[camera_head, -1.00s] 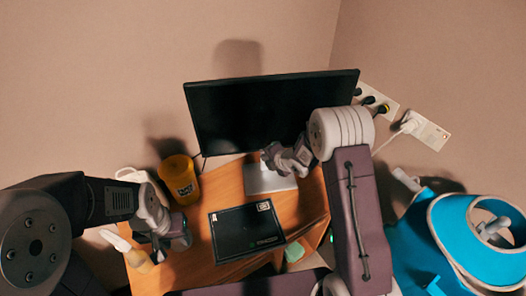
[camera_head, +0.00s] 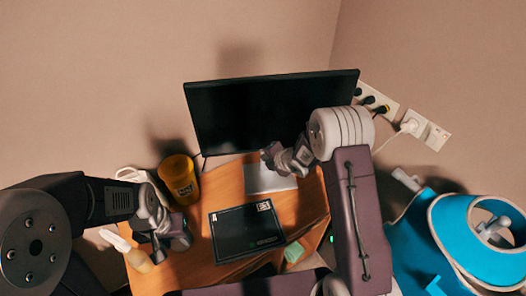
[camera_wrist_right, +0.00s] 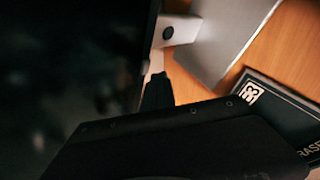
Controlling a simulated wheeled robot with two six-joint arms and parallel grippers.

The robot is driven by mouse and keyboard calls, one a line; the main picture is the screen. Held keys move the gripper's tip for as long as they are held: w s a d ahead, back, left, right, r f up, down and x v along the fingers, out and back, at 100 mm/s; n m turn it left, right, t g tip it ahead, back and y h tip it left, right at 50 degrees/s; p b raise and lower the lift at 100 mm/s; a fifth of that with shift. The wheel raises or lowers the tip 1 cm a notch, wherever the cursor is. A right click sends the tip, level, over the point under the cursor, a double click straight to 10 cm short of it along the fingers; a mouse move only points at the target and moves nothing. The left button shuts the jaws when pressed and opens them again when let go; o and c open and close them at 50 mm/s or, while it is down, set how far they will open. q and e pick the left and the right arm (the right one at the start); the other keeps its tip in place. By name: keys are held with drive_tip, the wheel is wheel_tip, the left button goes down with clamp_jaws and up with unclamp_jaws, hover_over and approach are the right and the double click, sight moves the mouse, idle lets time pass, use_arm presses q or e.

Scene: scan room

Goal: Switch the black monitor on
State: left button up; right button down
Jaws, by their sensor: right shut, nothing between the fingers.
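The black monitor (camera_head: 250,110) stands at the back of the desk with a dark screen. In the right wrist view its dark screen (camera_wrist_right: 70,65) fills the left side, and its lower edge runs beside my right gripper. My right gripper (camera_head: 268,156) is shut and empty, just below the monitor's lower edge and over its silver stand base (camera_head: 265,182). In the right wrist view its narrow dark tip (camera_wrist_right: 158,90) is close to that edge; I cannot tell whether they touch. My left gripper (camera_head: 165,243) is low at the desk's left side; its jaw opening is unclear.
A flat black box (camera_head: 245,232) with a label lies on the desk in front of the stand. A yellow cup (camera_head: 180,180) and a bottle (camera_head: 140,260) are at left. Wall sockets with plugs (camera_head: 410,126) are right of the monitor. A blue object (camera_head: 450,240) stands at right.

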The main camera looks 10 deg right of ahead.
drive_tip(key=shift+w, duration=0.15)
drive_tip(key=shift+w, duration=0.25)
drive_tip(key=shift+w, duration=0.4)
idle(0.8)
drive_tip(key=shift+s+b, duration=0.55)
drive_tip(key=shift+s, duration=0.25)
